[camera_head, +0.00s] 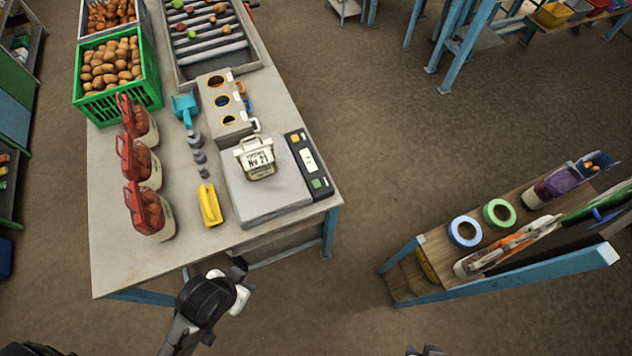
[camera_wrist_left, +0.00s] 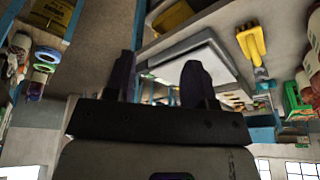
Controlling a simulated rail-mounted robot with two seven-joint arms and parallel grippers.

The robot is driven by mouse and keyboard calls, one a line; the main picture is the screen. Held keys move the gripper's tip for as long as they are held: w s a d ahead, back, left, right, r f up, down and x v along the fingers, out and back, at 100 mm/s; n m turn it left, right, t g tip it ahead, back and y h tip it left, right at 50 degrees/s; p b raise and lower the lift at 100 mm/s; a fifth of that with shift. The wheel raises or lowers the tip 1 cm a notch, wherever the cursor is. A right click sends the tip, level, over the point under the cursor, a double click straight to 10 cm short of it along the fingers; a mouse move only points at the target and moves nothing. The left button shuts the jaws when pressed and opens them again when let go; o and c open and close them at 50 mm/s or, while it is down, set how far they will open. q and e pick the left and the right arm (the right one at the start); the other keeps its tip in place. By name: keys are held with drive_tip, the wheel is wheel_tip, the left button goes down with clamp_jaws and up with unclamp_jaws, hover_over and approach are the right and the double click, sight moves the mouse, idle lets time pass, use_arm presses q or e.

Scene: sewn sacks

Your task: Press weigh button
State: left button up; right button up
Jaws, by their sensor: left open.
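The scale (camera_head: 265,200) sits at the table's front right corner with a small printed sack (camera_head: 256,158) on its plate. Its dark control panel (camera_head: 308,165) on the right side carries a yellow button (camera_head: 295,139), a pale display and a green button (camera_head: 316,183); no label for weighing is readable. My left gripper (camera_head: 240,270) is in front of the table edge, apart from the scale and panel. In the left wrist view its fingers (camera_wrist_left: 160,80) are spread and empty, with the scale plate (camera_wrist_left: 195,62) beyond. Only a dark bit of my right gripper (camera_head: 425,351) shows at the bottom edge.
Red-topped sacks (camera_head: 150,212) line the table's left side. A green potato crate (camera_head: 115,85) stands behind. A tape shelf (camera_head: 430,255) stands right, across open floor.

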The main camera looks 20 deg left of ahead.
use_arm(q)
clamp_jaws()
idle(1.1)
